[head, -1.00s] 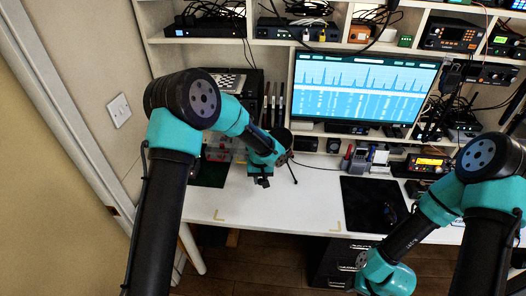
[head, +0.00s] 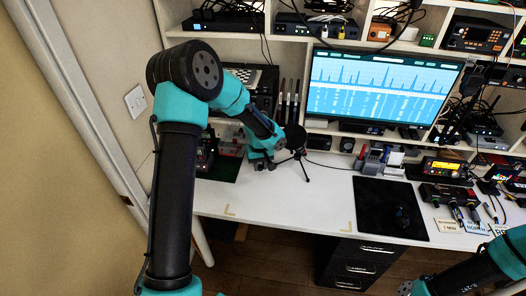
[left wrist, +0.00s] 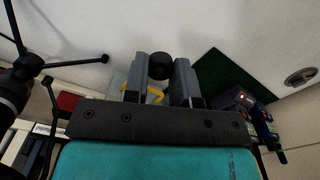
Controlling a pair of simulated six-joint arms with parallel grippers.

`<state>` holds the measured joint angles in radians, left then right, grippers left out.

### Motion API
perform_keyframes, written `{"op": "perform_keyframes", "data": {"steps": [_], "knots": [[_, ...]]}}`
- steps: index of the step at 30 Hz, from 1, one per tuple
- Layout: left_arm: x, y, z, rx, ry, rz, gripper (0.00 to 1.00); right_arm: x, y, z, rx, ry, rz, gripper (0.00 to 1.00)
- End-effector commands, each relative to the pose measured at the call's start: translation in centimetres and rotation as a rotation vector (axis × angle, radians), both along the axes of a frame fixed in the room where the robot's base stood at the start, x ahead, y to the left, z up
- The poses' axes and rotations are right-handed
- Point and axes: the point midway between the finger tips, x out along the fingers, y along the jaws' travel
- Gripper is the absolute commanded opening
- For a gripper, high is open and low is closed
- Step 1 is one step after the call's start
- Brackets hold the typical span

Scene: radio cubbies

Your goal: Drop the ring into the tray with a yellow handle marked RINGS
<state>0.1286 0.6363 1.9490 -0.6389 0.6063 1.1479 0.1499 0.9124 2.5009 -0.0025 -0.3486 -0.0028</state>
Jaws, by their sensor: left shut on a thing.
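My left gripper (head: 262,164) is low over the back left of the desk, beside a small black tripod (head: 304,165). In the left wrist view its grey fingers (left wrist: 160,76) are shut on a dark round object (left wrist: 160,64). I cannot make out a hole in it, so I cannot tell whether it is the ring. A yellow piece (left wrist: 156,97) on something pale shows between the fingers, partly hidden by the gripper; it may be a tray's yellow handle. No RINGS label is readable.
A dark green mat (head: 219,168) lies left of the left gripper, with small clear containers (head: 232,147) behind it. A black mat (head: 385,210) lies front right. A monitor (head: 383,88) stands at the back. The desk's front left is clear.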

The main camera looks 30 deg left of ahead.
Motion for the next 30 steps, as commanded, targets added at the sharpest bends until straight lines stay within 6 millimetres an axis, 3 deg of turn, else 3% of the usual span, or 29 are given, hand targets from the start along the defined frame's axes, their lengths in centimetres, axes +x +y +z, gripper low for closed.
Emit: {"op": "perform_keyframes", "data": {"steps": [8,30], "knots": [[2.2,1.3,-0.3,0.001,-0.001,0.001,0.03,0.0,0.0,0.0,0.0,0.0,0.0,0.43],[12.3,7.5,-1.4,0.001,-0.001,0.0,0.03,0.0,0.0,0.0,0.0,0.0,0.0,0.43]]}}
